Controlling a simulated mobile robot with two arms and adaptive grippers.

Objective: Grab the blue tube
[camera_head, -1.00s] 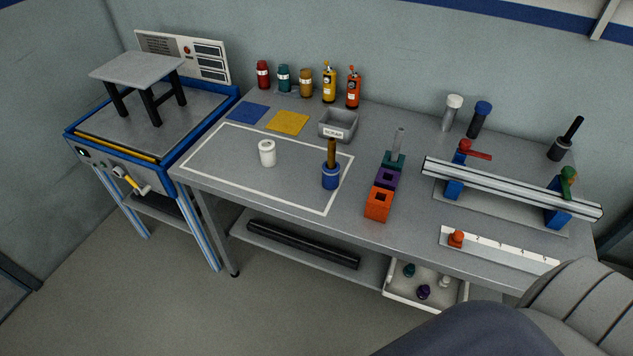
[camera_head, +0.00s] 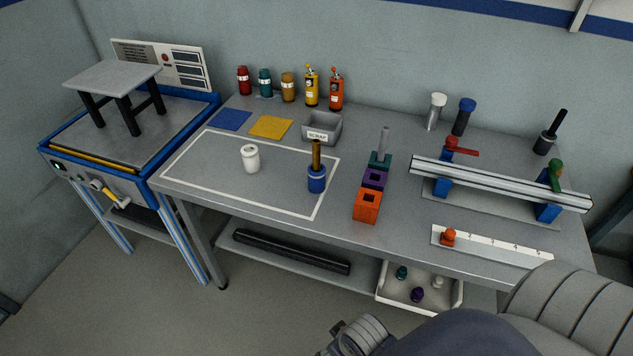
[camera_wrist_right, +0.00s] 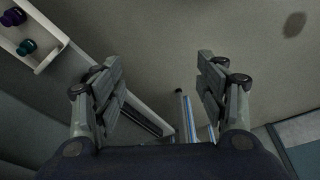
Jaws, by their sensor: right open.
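A dark tube with a blue cap (camera_head: 463,116) stands upright at the back right of the workbench (camera_head: 400,255), beside a grey tube with a white cap (camera_head: 436,111). A blue cup-like piece (camera_head: 317,180) with a brown rod standing in it is near the right edge of the white outlined area. My right gripper shows partly at the bottom edge in the head view, low in front of the bench and well away from both. In the right wrist view my right gripper (camera_wrist_right: 160,75) is open, with nothing between its fingers. My left gripper is not in view.
A clamped rail (camera_head: 500,183) and a ruler strip (camera_head: 490,247) lie at the right. A white open drawer (camera_head: 455,300) juts out below the front edge. A white jar (camera_head: 250,159) stands in the outline.

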